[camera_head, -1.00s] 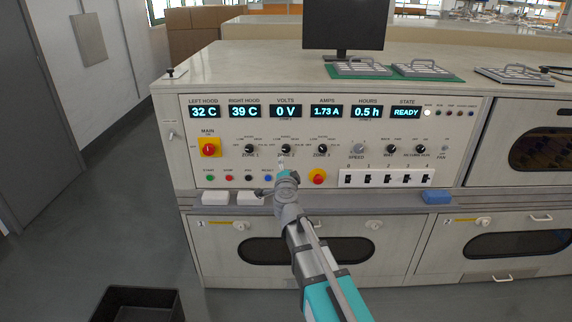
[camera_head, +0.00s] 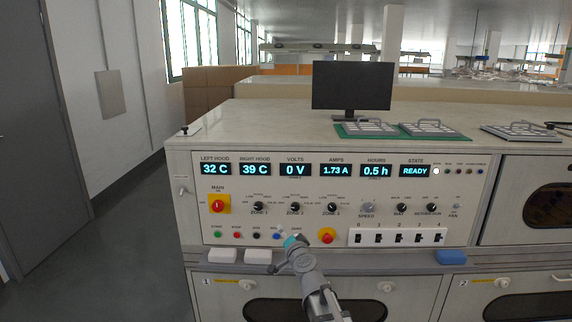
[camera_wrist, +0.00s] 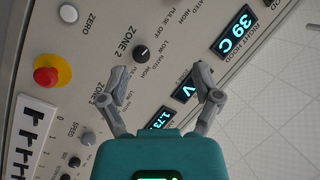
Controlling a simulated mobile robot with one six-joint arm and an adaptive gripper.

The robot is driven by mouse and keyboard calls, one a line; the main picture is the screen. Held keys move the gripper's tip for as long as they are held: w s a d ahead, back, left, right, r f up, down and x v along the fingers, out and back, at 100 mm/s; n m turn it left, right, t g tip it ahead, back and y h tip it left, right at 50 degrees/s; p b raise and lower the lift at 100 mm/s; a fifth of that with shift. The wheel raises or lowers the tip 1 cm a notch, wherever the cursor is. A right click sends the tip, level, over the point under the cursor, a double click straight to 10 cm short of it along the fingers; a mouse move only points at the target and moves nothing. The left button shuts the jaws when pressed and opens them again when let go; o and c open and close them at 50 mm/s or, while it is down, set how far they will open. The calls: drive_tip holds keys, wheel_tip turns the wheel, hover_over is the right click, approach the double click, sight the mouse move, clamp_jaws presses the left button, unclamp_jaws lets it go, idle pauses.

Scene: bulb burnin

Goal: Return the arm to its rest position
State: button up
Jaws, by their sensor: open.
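My arm reaches up from the bottom of the head view, and my gripper (camera_head: 280,254) is in front of the lower edge of the control panel (camera_head: 340,190), near the blue button. In the wrist view my gripper (camera_wrist: 161,82) is open, its two fingers spread apart with nothing between them. The panel fills the left and middle of that view, sideways. Whether the fingers touch the panel cannot be told. The STATE display (camera_head: 415,171) reads READY.
A ledge below holds white blocks (camera_head: 222,255) and a blue block (camera_head: 450,257). The floor at left is clear.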

drive_tip(key=s+d+f+n+g, duration=0.4)
drive_tip(key=s+f+n+g, duration=0.3)
drive_tip(key=s+f+g, duration=0.4)
drive_tip(key=s+d+f+g+h, duration=0.3)
drive_tip(key=s+d, duration=0.3)
drive_tip(key=s, duration=0.2)
drive_tip(key=s+d+f+g+h, duration=0.2)
drive_tip(key=s+d+f+g, duration=0.1)
drive_tip(key=s+d, duration=0.4)
wheel_tip(320, 180, up, 17)
drive_tip(key=p, duration=1.8)
drive_tip(key=shift+a, duration=0.2)
